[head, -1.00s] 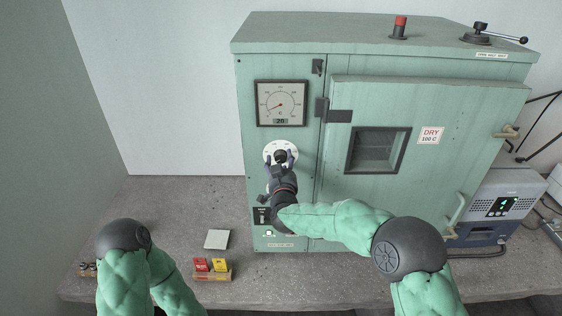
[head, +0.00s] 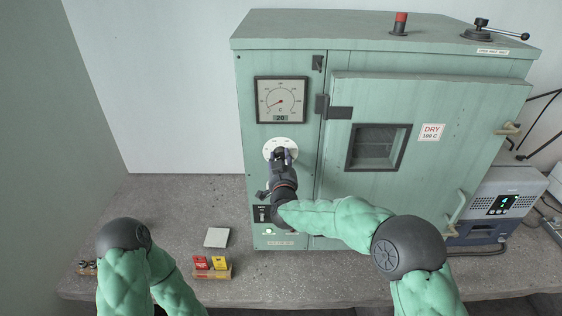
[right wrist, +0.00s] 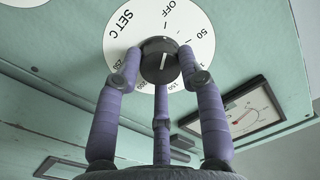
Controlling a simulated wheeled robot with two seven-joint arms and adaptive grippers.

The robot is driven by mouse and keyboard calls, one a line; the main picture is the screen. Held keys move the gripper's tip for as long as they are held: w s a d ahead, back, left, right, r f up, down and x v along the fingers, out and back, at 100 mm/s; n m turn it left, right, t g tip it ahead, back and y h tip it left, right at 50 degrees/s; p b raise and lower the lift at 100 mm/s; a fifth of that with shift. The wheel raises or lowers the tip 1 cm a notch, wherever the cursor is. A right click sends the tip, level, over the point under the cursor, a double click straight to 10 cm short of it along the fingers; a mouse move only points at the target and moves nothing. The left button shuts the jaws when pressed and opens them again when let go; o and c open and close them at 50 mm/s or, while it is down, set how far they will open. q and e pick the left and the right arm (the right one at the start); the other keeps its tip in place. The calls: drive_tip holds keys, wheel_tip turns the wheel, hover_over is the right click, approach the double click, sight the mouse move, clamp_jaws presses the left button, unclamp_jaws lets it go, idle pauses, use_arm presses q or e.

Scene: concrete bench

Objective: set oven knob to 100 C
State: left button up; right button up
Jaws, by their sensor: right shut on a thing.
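The oven (head: 285,190) is a green cabinet with a gauge (head: 281,100) above a round white dial plate (head: 270,146); the digital readout under the gauge shows 20. The black oven knob (right wrist: 155,60) sits at the dial's centre, with OFF, 50 and higher numbers around it. Its white line points roughly toward OFF. My right gripper (head: 281,156) is shut on the knob, hiding most of it in the head view. In the right wrist view its purple fingers (right wrist: 160,80) surround the knob. My left gripper is not in view; only part of that arm shows.
A closed oven door (head: 430,180) with a window and a "DRY 100 C" label fills the right side. A white tile (head: 217,237) and a holder with red and yellow cards (head: 212,273) lie on the grey bench (head: 180,205). A grey-blue device (head: 500,205) stands at right.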

drive_tip(key=m+b, duration=0.7)
drive_tip(key=b, duration=0.1)
drive_tip(key=m+b, duration=0.7)
drive_tip(key=b, duration=0.2)
drive_tip(key=shift+d+t+h, duration=0.1)
drive_tip(key=shift+t+h, duration=0.2)
drive_tip(key=m+b, duration=0.3)
drive_tip(key=shift+m, duration=0.3)
drive_tip(key=shift+m+h+b, duration=0.4)
drive_tip(key=shift+m+b, duration=0.45)
drive_tip(key=shift+m, duration=0.35)
drive_tip(key=o, duration=1.1)
drive_tip(key=shift+w+d, duration=0.1)
drive_tip(key=shift+o, duration=0.2)
drive_tip(key=shift+f, duration=0.1)
